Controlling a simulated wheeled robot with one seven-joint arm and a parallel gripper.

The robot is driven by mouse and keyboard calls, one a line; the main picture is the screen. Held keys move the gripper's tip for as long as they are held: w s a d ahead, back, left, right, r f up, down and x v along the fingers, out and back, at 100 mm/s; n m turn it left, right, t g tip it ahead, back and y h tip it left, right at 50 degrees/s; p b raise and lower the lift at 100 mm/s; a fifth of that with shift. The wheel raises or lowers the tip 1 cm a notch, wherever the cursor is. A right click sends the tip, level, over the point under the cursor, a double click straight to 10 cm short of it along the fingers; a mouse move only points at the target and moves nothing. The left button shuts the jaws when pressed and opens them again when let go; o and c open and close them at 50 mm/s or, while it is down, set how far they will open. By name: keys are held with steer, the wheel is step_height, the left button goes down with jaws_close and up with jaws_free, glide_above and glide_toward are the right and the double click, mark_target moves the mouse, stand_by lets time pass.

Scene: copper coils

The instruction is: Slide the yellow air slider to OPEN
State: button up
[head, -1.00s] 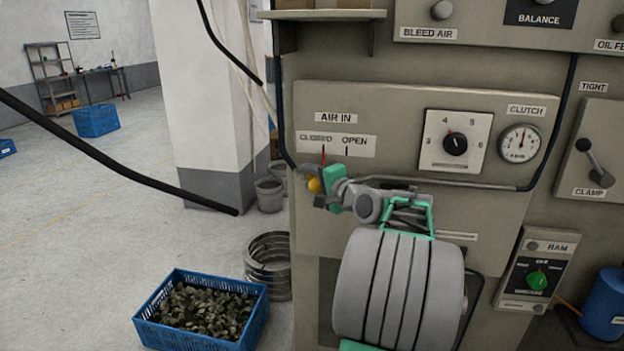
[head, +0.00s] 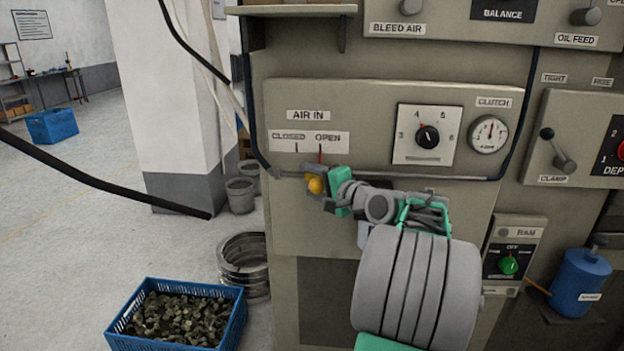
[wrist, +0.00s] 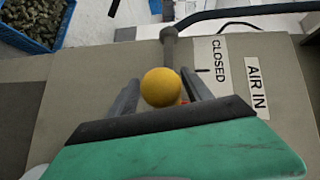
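The yellow air slider knob (head: 316,185) is under the AIR IN label plate (head: 338,143). Its red pointer (head: 320,155) lines up with the OPEN mark, and the CLOSED mark to its left stands bare. My gripper (head: 318,182) is at the knob, reaching in from the lower right. In the wrist view the round yellow knob (wrist: 161,87) sits between the two grey fingers of my gripper (wrist: 161,92), which appear to touch its sides. The CLOSED label (wrist: 220,62) shows there beside a pipe; the OPEN word is hidden.
A pipe (head: 430,176) runs across the panel just above my arm. A dial (head: 428,136) and a gauge (head: 488,134) are to the right. A blue crate of scrap (head: 232,318) and metal rings (head: 236,262) stand on the floor at lower left.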

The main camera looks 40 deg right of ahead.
mark_target(318, 181)
steer(key=shift+r, duration=0.25)
stand_by(0.3)
steer(key=s+r+b, duration=0.1)
steer(key=s, duration=0.6)
steer(key=shift+s, duration=0.35)
steer(key=shift+d, duration=0.1)
